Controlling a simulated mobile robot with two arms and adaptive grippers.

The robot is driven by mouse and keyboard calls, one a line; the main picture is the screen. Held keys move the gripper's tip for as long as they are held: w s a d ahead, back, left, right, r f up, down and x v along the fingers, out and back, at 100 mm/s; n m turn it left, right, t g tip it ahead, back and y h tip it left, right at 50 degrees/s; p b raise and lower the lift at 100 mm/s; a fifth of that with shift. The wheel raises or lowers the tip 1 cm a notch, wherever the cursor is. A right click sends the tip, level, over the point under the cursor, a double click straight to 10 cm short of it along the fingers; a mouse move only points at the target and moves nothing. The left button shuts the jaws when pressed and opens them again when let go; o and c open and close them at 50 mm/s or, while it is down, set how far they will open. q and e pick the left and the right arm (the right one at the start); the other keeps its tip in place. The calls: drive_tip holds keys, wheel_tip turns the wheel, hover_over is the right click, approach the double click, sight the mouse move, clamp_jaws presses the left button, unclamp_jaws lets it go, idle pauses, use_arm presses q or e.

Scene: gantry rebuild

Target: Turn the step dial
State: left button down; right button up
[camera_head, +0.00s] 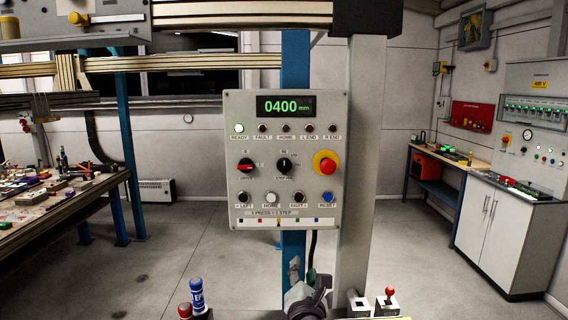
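The step dial (284,165) is a black knob in the middle row of the grey control panel (234,210). Its white mark points roughly upward; the small numbers around it are too small to read surely. The panel's display (286,106) reads 0400 mm in green, and the READY lamp (239,128) is lit. My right gripper (312,294) is at the bottom, well below the panel and apart from the dial. It is dark and foreshortened, so its fingers cannot be made out. My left gripper is not in view.
A red rotary switch (245,164) and a red emergency stop (325,163) flank the dial. Push buttons (271,197) sit below it. A grey post (362,190) stands right of the panel. A red-topped lever box (388,303) and blue and red cylinders (197,293) are low in front.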

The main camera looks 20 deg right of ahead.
sight(284, 161)
drive_tip(key=w+a+r+n+t, duration=0.15)
drive_tip(key=r+n, duration=0.25)
drive_tip(key=r, duration=0.4)
drive_tip(key=w+a+r+n+t, duration=0.1)
drive_tip(key=w+r+n+t, duration=0.2)
drive_tip(key=r+n, duration=0.3)
drive_tip(key=shift+m+h, duration=0.3)
drive_tip(key=shift+m, duration=0.4)
drive_tip(key=p+x, duration=0.1)
drive_tip(key=x, duration=0.3)
drive_tip(key=p+x, duration=0.1)
drive_tip(key=x, duration=0.3)
drive_tip(key=r+p+x, duration=0.1)
drive_tip(key=p+x, duration=0.1)
drive_tip(key=x, duration=0.2)
drive_tip(key=shift+a, duration=0.15)
drive_tip(key=shift+w+r, duration=0.2)
drive_tip(key=shift+w, duration=0.3)
drive_tip(key=shift+s, duration=0.1)
clamp_jaws()
